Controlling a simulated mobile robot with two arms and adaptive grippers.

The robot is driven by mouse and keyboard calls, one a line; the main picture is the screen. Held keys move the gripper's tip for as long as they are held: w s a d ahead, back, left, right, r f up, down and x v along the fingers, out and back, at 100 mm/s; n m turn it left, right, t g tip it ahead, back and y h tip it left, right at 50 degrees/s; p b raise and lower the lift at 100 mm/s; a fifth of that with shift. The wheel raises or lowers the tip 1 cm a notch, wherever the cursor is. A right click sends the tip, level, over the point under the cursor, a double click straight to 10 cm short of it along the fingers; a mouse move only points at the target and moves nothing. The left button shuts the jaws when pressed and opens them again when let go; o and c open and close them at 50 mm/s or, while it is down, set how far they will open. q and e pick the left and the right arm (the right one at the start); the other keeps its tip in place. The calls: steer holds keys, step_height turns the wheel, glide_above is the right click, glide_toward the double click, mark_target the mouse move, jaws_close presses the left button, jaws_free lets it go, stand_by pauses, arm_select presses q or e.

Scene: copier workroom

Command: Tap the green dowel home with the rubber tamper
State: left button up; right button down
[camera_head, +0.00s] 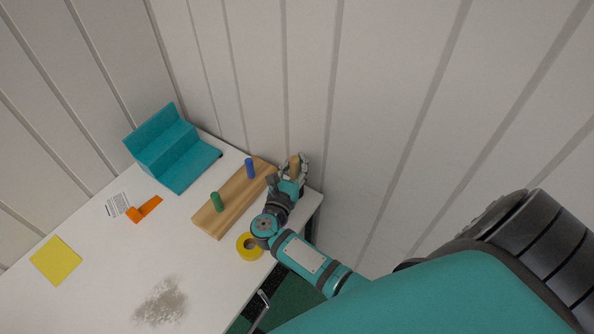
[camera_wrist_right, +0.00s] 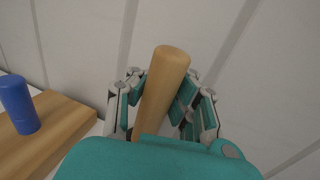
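The green dowel (camera_head: 217,202) stands upright in the near end of a wooden block (camera_head: 233,201) on the white table. A blue dowel (camera_head: 250,168) stands at the block's far end; it also shows in the right wrist view (camera_wrist_right: 18,105). My right gripper (camera_head: 293,168) is beside the block's far end, close to the wall. Its fingers close around a light wooden cylinder (camera_wrist_right: 165,80), which looks like the tamper's handle. The tamper's rubber head is hidden. My left gripper is not in view.
A yellow tape roll (camera_head: 242,252) lies by the block, near my right forearm. A teal stepped stand (camera_head: 172,150), an orange piece (camera_head: 146,208), a printed label (camera_head: 118,204), a yellow sheet (camera_head: 56,261) and a grey smudge (camera_head: 162,302) are on the table. Ribbed walls (camera_head: 390,100) close off the back.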

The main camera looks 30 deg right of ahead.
steer(key=shift+r+p, duration=0.5)
steer(key=shift+r, duration=0.3)
steer(key=shift+r+p, duration=1.3)
steer(key=shift+r, duration=0.95)
steer(key=w+a+r+n+t+y+p, duration=0.3)
steer(key=a+r+n+y+p, duration=0.3)
steer(key=a, duration=0.4)
steer(key=w+a+r+n+t+y+p, duration=0.3)
steer(key=w+a+r+n+y+p, duration=0.2)
steer(key=a+r+y+p, duration=0.3)
steer(key=shift+w+a+n+y+p, duration=0.5)
steer(key=shift+a+y, duration=0.5)
steer(key=shift+a, duration=0.5)
steer(key=shift+f, duration=0.15)
